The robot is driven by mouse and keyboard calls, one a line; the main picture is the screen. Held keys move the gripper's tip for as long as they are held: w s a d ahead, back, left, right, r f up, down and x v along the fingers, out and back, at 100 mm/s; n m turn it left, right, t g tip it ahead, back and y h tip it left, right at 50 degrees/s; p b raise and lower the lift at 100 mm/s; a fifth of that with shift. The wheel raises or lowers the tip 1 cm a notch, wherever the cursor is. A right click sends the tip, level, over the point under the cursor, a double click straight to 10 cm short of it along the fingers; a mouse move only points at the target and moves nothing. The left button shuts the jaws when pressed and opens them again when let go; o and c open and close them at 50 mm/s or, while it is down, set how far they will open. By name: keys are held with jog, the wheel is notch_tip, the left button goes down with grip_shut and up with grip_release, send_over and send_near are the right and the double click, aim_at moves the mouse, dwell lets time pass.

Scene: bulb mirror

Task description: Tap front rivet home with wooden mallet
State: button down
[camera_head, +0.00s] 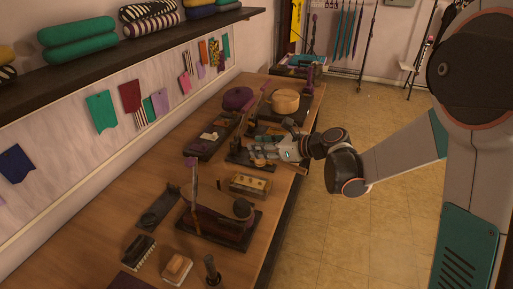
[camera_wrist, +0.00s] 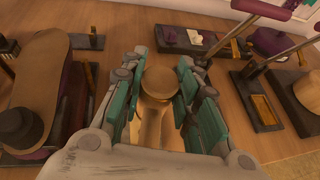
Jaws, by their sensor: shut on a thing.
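My gripper (camera_head: 268,152) reaches over the bench from the right, above the dark tool bases. In the wrist view its teal-padded fingers (camera_wrist: 158,105) are closed around the sides of a tan, round-topped wooden piece (camera_wrist: 160,82), which looks like the wooden mallet. The fingers hide part of it, and its lower part runs toward the palm. A pale block with small round fittings (camera_head: 250,184) lies on the bench in front of the gripper in the head view. The rivets are too small to tell apart.
A dark press with an upright lever (camera_head: 235,220) stands nearer on the wooden bench (camera_head: 120,238). A purple round cushion (camera_head: 238,98) and a tan round block (camera_head: 285,101) stand farther back. A brush (camera_head: 138,252) lies near the front.

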jog(key=shift+f+b, duration=1.2)
jog(key=shift+f, duration=0.15)
jog(key=shift+f, duration=0.15)
dwell(0.5)
notch_tip(320, 180, down, 6)
jog(key=b, duration=0.5)
jog(key=shift+f, duration=0.1)
notch_tip(320, 180, up, 6)
jog(key=p, duration=0.4)
jog(key=shift+f, duration=0.35)
